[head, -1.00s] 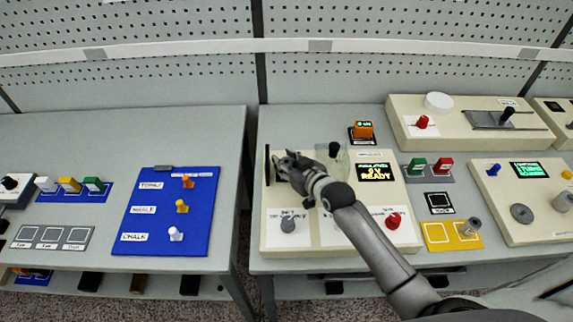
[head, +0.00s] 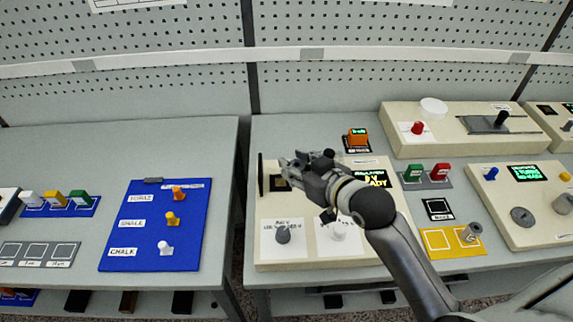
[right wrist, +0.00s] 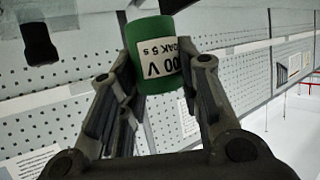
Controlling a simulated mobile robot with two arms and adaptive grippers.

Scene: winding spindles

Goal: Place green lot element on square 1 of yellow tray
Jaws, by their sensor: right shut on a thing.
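My right gripper (head: 290,166) is over the left part of the beige tester with the lit display. The right wrist view shows the gripper (right wrist: 165,68) shut on a green piece (right wrist: 148,34) with a white label reading partly "00 V" and "5 s". This piece is hidden in the head view, and I cannot tell whether it is the lot element. Another green piece (head: 413,174) stands beside a red one on a small grey holder. The yellow tray (head: 432,238) has two white-outlined squares; the left is empty and a grey spindle (head: 473,232) stands at the right one. My left gripper is out of view.
The beige tester (head: 275,215) carries grey and white knobs. A black-framed square (head: 437,209) lies behind the yellow tray. A beige winding device (head: 510,175) stands to the right. On the left table are a blue board (head: 140,230) and a rack holding white, yellow and green pieces.

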